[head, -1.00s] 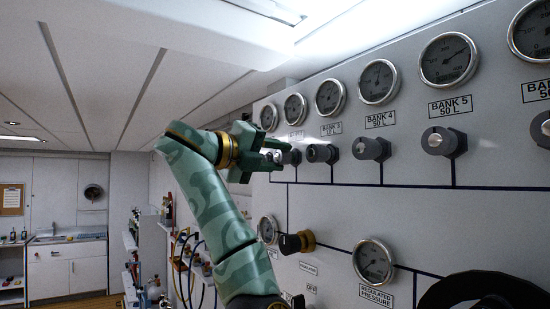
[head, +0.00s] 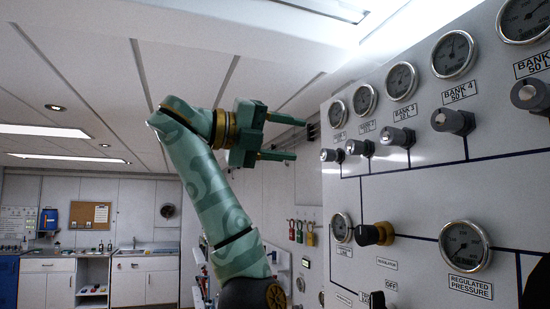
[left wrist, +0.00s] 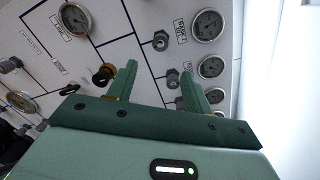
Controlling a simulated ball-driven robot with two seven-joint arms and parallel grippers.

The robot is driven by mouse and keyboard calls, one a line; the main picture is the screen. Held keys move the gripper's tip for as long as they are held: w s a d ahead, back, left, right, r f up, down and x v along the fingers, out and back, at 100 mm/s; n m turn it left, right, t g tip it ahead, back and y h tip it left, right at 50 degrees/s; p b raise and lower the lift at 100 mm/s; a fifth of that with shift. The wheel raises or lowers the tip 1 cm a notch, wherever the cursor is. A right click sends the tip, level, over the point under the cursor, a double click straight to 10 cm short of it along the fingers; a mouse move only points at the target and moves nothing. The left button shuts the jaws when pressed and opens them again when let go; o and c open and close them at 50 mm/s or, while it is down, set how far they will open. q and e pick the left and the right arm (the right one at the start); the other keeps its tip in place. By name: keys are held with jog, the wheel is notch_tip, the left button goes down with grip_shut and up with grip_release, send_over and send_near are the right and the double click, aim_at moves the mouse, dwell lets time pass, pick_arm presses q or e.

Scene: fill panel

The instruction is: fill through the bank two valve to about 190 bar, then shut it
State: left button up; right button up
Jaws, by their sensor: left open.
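The bank two valve (head: 358,148) is a small knob with a pale face on the grey panel, second from the left in the top row. Its gauge (head: 364,99) sits above it; the needle is too small to read. My left gripper (head: 299,139) is open and empty, left of the row and apart from the knobs, its fingers pointing toward the panel. It shows at the bottom of the left wrist view (left wrist: 157,72), with panel gauges and knobs beyond the fingers. A small gauge (head: 342,227) sits lower left on the panel, its reading unclear. My right gripper is not in view.
The bank one valve (head: 330,155) and bank three valve (head: 396,137) flank the bank two knob closely. A black and brass regulator knob (head: 376,234) and the regulated pressure gauge (head: 465,246) sit below. Open room lies left of the panel, with cabinets (head: 145,279) far behind.

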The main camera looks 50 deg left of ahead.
pick_arm(q)
jog(key=v, duration=0.2)
jog(key=shift+s+b, duration=0.3)
jog(key=shift+b, duration=0.05)
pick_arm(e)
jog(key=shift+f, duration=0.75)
pick_arm(q)
jog(key=shift+w, duration=0.1)
dwell(2.9)
